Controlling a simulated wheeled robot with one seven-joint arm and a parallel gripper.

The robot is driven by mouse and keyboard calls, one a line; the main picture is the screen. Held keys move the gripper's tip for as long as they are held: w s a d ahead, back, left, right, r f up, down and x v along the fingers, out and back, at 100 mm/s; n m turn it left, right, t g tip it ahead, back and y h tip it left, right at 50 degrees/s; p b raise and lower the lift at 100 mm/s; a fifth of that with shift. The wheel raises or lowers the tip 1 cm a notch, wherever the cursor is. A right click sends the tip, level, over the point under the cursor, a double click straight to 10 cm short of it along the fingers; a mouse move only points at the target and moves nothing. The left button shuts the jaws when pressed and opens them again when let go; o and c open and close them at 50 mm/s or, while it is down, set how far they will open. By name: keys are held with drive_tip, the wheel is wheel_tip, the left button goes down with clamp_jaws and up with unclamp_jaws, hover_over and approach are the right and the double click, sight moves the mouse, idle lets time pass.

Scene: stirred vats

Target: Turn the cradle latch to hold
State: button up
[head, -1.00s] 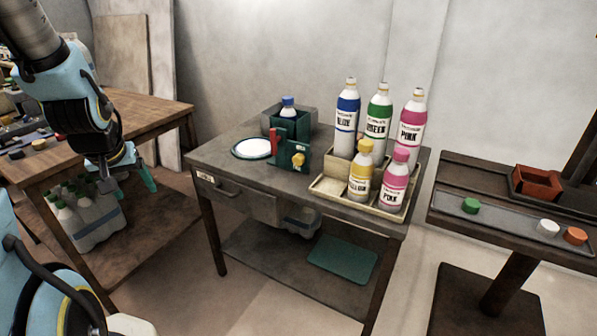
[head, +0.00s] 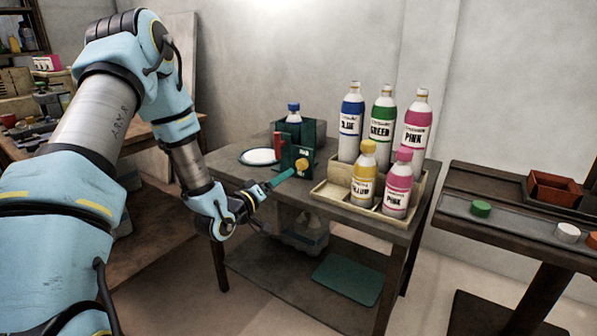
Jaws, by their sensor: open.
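The dark green cradle (head: 308,154) stands on the grey table, with a bottle with a blue cap (head: 294,115) standing in it. A yellow knob (head: 302,164) on its front face looks like the latch. A red upright piece (head: 278,145) is at the cradle's left; which position the latch is in is too small to read. I cannot tell whether a fingertip touches the knob.
A white round plate (head: 259,156) lies left of the cradle. A tiered tray (head: 333,191) with several labelled bottles, blue, green, pink and yellow, stands close on the right. A side bench (head: 455,205) holds coloured caps and a red-brown box (head: 553,187). A green mat (head: 347,280) lies on the lower shelf.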

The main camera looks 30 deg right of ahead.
sight(300, 166)
drive_tip(key=p+x, duration=0.1)
drive_tip(key=x, duration=0.8)
clamp_jaws()
idle(0.4)
